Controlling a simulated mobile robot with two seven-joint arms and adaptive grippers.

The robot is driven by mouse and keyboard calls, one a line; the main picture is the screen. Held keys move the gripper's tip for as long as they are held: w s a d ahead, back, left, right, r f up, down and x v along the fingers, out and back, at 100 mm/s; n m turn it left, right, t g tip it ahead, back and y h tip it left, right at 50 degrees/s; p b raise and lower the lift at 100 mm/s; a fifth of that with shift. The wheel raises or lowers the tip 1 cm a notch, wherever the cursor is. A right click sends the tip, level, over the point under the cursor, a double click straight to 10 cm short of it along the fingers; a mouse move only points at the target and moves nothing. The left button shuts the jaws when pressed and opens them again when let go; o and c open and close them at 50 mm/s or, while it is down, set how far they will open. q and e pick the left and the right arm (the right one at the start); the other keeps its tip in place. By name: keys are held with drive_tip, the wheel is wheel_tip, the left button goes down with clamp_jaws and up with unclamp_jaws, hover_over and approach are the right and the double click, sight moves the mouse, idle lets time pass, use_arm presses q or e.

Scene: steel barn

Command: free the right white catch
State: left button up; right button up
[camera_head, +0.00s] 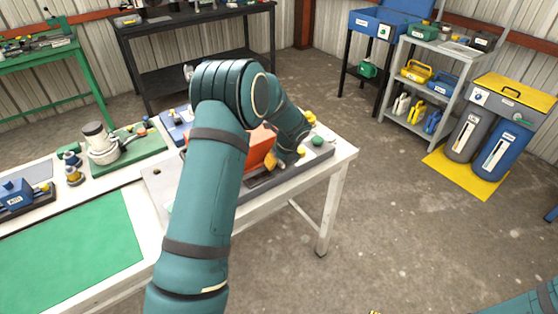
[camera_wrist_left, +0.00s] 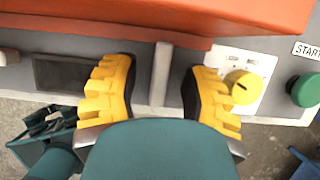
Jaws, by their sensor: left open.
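A light, whitish upright bar (camera_wrist_left: 161,75), which looks like the white catch, stands at the front of the machine below its orange cover (camera_wrist_left: 190,18). My left gripper (camera_wrist_left: 160,80) has its yellow fingers apart, one on each side of the bar, with gaps visible on both sides. In the head view the left gripper (camera_head: 284,158) is at the front of the orange cover (camera_head: 262,142), where my arm hides much of the machine and the bar. A small white part (camera_wrist_left: 8,57) shows at the left edge of the wrist view.
A yellow knob (camera_wrist_left: 243,86) on a white plate is close right of the fingers. A green START button (camera_wrist_left: 304,90) is further right. A dark recess (camera_wrist_left: 66,73) lies left. The white workbench (camera_head: 340,158) also holds a green mat (camera_head: 70,250); floor to its right is clear.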

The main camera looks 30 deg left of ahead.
use_arm(q)
clamp_jaws()
idle(0.3)
drive_tip(key=n+g+p, duration=0.1)
drive_tip(key=n, duration=0.2)
drive_tip(key=shift+y, duration=0.3)
drive_tip(key=n+g+p, duration=0.1)
drive_tip(key=n, duration=0.2)
drive_tip(key=shift+w+n+g+p, duration=0.1)
drive_tip(key=shift+n+g+p, duration=0.2)
drive_tip(key=shift+n+p, duration=0.1)
drive_tip(key=shift+n+g, duration=0.5)
drive_tip(key=shift+n, duration=0.7)
drive_tip(key=shift+f+n+g+h+p, duration=0.1)
drive_tip(key=shift+n+g+h+p, duration=0.4)
drive_tip(key=shift+n, duration=1.1)
